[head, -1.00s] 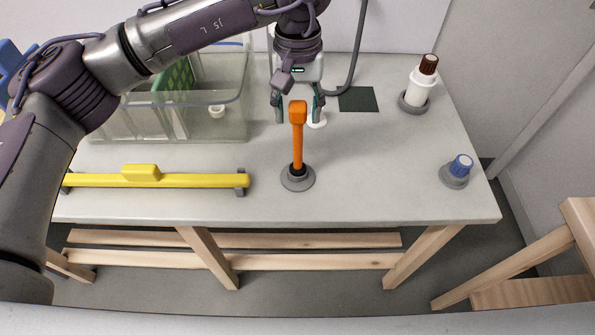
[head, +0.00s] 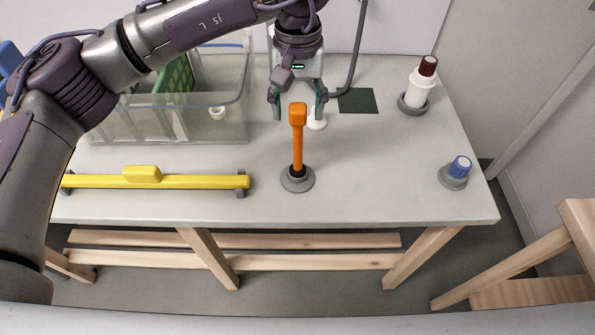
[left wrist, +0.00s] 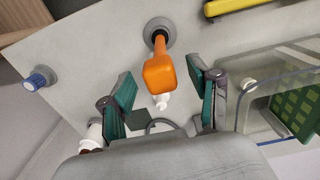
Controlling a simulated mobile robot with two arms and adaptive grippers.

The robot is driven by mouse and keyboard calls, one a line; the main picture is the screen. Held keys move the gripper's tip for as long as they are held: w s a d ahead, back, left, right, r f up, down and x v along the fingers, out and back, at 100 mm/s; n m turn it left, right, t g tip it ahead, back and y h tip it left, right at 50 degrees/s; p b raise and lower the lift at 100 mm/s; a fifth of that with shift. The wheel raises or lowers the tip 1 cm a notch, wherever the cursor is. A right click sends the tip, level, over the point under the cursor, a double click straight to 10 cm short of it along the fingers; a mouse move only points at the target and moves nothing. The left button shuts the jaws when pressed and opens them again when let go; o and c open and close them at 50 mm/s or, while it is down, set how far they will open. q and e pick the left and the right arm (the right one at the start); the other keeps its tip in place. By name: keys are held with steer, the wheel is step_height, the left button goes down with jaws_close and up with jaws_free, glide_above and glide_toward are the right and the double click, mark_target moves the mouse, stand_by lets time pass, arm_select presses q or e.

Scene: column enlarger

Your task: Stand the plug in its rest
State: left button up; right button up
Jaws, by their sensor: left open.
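An orange stick with a thick square head (head: 298,116) stands upright in a grey round base (head: 297,181) near the front middle of the table. My left gripper (head: 298,108) is open and empty above and behind it, fingers pointing down. In the left wrist view the orange head (left wrist: 160,73) shows between the spread fingers (left wrist: 160,97), with no clear contact. A small white piece (head: 317,122) lies behind the stick, partly hidden by a finger. I cannot tell for sure which thing is the plug. My right gripper is out of view.
A clear bin (head: 215,132) with a green rack (head: 176,78) stands at left. A yellow bar (head: 200,181) lies front left. A white bottle (head: 417,88) and a blue-capped piece (head: 460,166) sit in grey holders at right. A grey cable (head: 357,55) hangs behind a dark mat (head: 358,100).

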arm_select(q)
steer(key=shift+r+p, duration=1.8)
steer(key=shift+r, duration=1.65)
steer(key=shift+r, duration=0.1)
step_height(320, 180, up, 12)
